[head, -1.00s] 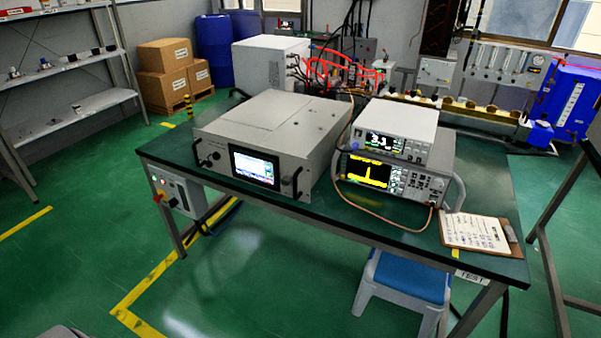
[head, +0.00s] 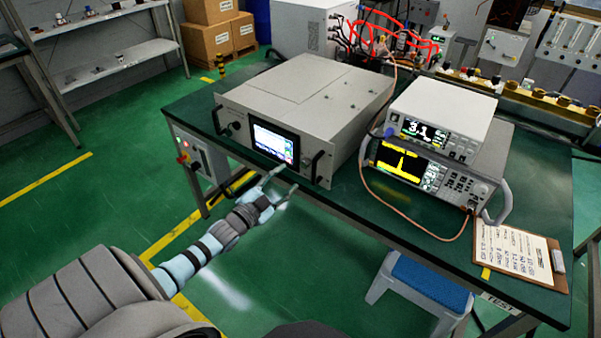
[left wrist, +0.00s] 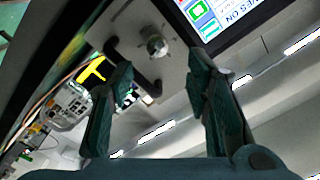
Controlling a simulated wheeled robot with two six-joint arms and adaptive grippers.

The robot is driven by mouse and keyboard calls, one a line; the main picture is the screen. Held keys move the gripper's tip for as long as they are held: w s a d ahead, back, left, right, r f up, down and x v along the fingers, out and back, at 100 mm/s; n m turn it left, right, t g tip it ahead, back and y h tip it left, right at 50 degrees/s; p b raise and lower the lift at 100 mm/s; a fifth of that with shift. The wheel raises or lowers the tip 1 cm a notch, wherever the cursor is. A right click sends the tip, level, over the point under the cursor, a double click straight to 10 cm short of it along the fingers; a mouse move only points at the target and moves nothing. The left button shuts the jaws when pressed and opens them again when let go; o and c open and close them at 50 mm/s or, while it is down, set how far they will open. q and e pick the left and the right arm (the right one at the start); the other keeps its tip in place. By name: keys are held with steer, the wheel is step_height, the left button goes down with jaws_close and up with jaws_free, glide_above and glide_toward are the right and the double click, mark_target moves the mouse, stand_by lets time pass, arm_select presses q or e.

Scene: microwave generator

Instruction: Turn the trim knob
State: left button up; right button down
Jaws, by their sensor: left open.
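The generator (head: 300,85) is a grey box on the bench with a lit screen (head: 273,142) and handles on its front. A small round metallic knob (left wrist: 157,46) shows in the left wrist view, on the panel between the screen (left wrist: 215,18) and a dark handle (left wrist: 150,84). No trim label is readable. Other small knobs (head: 232,128) sit left of the screen in the head view. My left gripper (head: 281,184) is open in front of the panel's lower right part. In the left wrist view its fingers (left wrist: 160,65) are apart, with the knob ahead between them, not touched.
A meter (head: 440,125) stacked on an analyzer (head: 405,165) stands right of the generator, with an orange cable (head: 420,228) hanging at the bench front. A clipboard (head: 520,258) lies at the right corner. A blue-topped stool (head: 430,282) stands below. The floor at front left is clear.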

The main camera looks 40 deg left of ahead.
mark_target(303, 166)
arm_select(q)
steer(key=w, duration=0.4)
steer(key=w+b, duration=0.1)
steer(key=w, duration=0.2)
steer(key=shift+a+f, duration=0.1)
steer(key=shift+f, duration=0.25)
steer(key=shift+w+r, duration=0.15)
steer(key=shift+w, duration=0.25)
steer(key=c, duration=0.9)
steer(key=shift+d, duration=0.25)
jaws_close()
steer(key=shift+a, duration=0.2)
arm_select(e)
steer(key=shift+w+f, duration=0.7)
steer(key=shift+f, duration=0.3)
